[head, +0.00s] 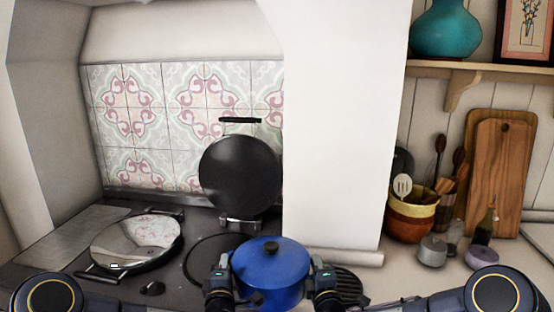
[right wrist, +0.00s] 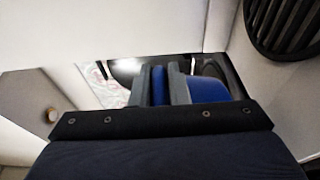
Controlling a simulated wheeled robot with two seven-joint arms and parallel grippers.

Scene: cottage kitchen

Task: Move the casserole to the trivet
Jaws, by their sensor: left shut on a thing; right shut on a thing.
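The blue lidded casserole (head: 270,262) is upright at the front middle of the head view, between my two grippers. My left gripper (head: 230,276) is shut on its left side, at the handle. My right gripper (head: 314,276) is shut on its right side. In the right wrist view, the right fingers (right wrist: 160,88) close around a narrow blue handle, with the blue body (right wrist: 208,90) beside them. The black slatted trivet (head: 350,286) lies just right of the casserole, partly hidden by my right gripper; it also shows in the right wrist view (right wrist: 290,25).
A dark round hob plate (head: 200,265) is behind left of the casserole. A white wall pillar (head: 345,130) rises behind the trivet. A bowl of utensils (head: 412,222) and small jars stand right.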

